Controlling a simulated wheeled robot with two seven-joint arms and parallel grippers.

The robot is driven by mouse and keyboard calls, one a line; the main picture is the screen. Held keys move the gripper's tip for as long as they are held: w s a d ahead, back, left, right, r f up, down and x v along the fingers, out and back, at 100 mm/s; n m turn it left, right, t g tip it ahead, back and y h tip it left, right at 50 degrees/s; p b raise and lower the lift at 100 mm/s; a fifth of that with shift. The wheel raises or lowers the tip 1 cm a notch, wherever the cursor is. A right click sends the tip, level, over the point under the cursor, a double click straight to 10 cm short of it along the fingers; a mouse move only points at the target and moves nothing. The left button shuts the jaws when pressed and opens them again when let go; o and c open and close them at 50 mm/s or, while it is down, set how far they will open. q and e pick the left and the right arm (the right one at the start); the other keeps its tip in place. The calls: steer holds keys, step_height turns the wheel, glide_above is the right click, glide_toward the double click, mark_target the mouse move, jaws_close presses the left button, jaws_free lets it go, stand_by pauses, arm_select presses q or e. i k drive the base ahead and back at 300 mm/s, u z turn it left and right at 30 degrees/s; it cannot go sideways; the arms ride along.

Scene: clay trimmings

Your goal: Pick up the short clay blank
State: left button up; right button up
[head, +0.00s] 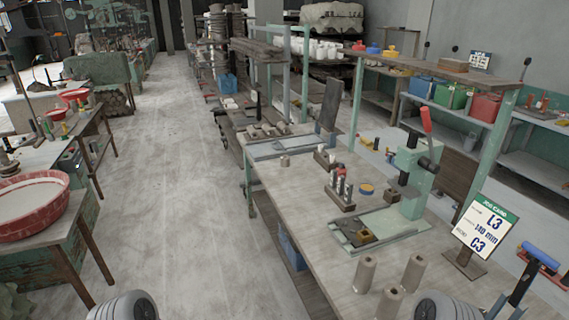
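Several beige clay cylinders stand upright on the long workbench (300,195). A short one (285,160) stands by itself near the far end, close to the bench's left edge. Three taller ones stand at the near end: one on the left (364,276), one on the right (413,273) and one in front (389,304), partly cut off by the frame. Two grey rounded parts of my arms show at the bottom edge, left and right of the middle. Neither gripper shows.
A red basin (30,208) is on the left. The floor aisle (180,170) is clear.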

mark_target(284, 159)
steer(key=u, duration=1)
steer(key=i, duration=4.85)
steer(key=z, duration=3.45)
steer(key=i, duration=0.25)
steer(key=u, duration=0.15)
